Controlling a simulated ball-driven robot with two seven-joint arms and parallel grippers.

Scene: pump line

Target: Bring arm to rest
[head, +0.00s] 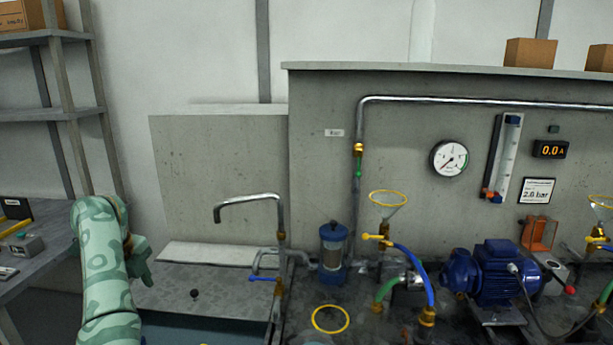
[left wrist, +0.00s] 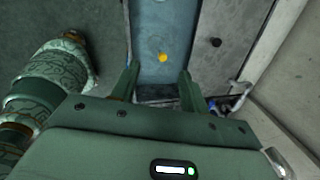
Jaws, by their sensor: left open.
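My left arm comes in at the left of the head view, with its green gripper (head: 146,268) beside the left edge of the sink. The fingertips are hard to make out there. In the left wrist view the left gripper (left wrist: 158,82) has its two fingers apart, with nothing between them. Below it in that view lies a blue-grey basin (left wrist: 165,30) with a small yellow thing (left wrist: 163,58) in it. My right gripper is not in view.
A side bench (head: 40,255) with small devices stands at the left, under a shelf rack (head: 60,115). A blue pump motor (head: 495,272), a filter (head: 332,248), funnels and hoses crowd the right. A gauge (head: 449,158) hangs on the panel.

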